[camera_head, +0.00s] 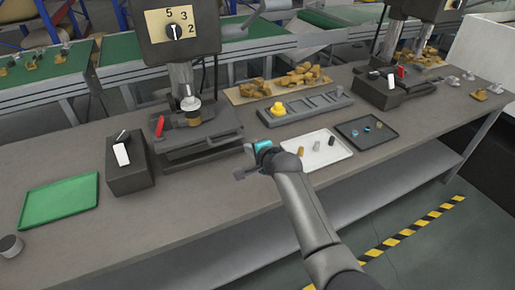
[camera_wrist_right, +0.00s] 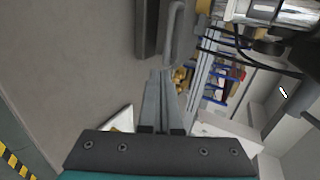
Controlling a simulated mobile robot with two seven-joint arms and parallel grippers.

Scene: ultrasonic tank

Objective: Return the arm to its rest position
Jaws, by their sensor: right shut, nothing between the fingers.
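My right arm (camera_head: 305,215) reaches in from the lower right over the front of the workbench. My right gripper (camera_head: 246,160) is above the bench, in front of the machine and just left of the white tray. Its fingers, seen end on in the right wrist view (camera_wrist_right: 161,100), are together with nothing between them. The wrist hides part of the white tray's left side. My left gripper is not in view.
The workbench (camera_head: 75,150) holds a machine with a dial (camera_head: 175,30), a switch box (camera_head: 128,165), a green tray (camera_head: 60,200), a white tray (camera_head: 335,155) with small parts, a dark tray (camera_head: 385,137) and a slotted rack (camera_head: 325,108).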

